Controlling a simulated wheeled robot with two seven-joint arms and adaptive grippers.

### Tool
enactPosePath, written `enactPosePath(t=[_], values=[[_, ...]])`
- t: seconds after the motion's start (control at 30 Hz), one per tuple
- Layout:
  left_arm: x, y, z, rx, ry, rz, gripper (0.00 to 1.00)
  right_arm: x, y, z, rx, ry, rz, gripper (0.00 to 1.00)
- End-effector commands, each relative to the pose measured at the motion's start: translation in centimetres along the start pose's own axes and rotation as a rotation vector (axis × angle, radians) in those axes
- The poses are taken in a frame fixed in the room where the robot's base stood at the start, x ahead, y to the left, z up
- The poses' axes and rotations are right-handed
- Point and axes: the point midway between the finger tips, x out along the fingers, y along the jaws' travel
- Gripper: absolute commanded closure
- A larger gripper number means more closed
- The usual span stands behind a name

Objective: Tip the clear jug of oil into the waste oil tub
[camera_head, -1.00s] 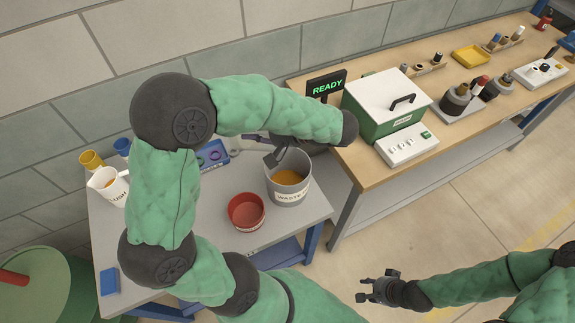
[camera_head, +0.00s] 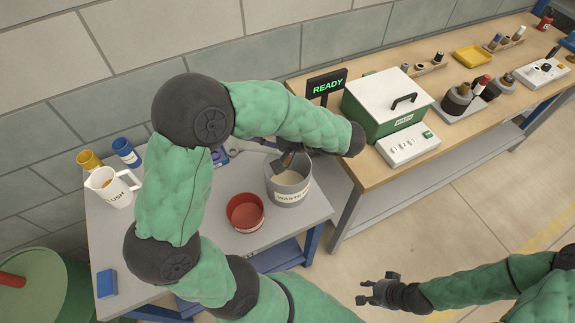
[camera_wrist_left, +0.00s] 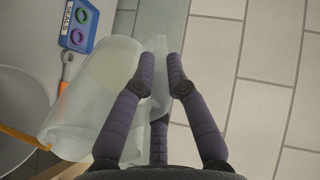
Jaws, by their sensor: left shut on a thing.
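The waste oil tub (camera_head: 290,194), grey with a lettered label, stands on the grey table; its inside looks pale, with a darker patch near my gripper. My left gripper (camera_head: 287,157) is over the tub's back rim, partly hidden by my arm. In the left wrist view my left gripper (camera_wrist_left: 160,70) is shut on the clear jug (camera_wrist_left: 112,95), which is tilted, its mouth end toward the tub (camera_wrist_left: 15,95). A thin orange streak shows between jug and tub. My right gripper (camera_head: 380,290) is open and empty over the floor at lower right.
A red tub (camera_head: 245,212) stands beside the waste oil tub. A white flush jug (camera_head: 110,187), blue cup (camera_head: 126,152) and yellow cup (camera_head: 89,160) stand at left. A blue seals tray (camera_wrist_left: 80,22) lies behind. The wooden bench with the green machine (camera_head: 385,120) is at right.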

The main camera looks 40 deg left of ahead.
Motion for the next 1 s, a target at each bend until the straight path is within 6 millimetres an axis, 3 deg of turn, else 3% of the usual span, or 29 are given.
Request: enactPosePath(t=[0.47,0.73,1.0], values=[[0.0,0.0,0.0,-0.002,0.001,-0.001,1.00,0.0,0.0,0.0,0.000,0.000,0.000,0.60],[-0.5,0.8,0.4,-0.002,0.030,-0.053,1.00,1.1,0.4,-0.1,0.000,0.000,0.000,0.60],[-1.0,1.0,0.5,-0.004,0.056,-0.107,1.00,0.0,0.0,0.0,0.000,0.001,0.000,0.60]])
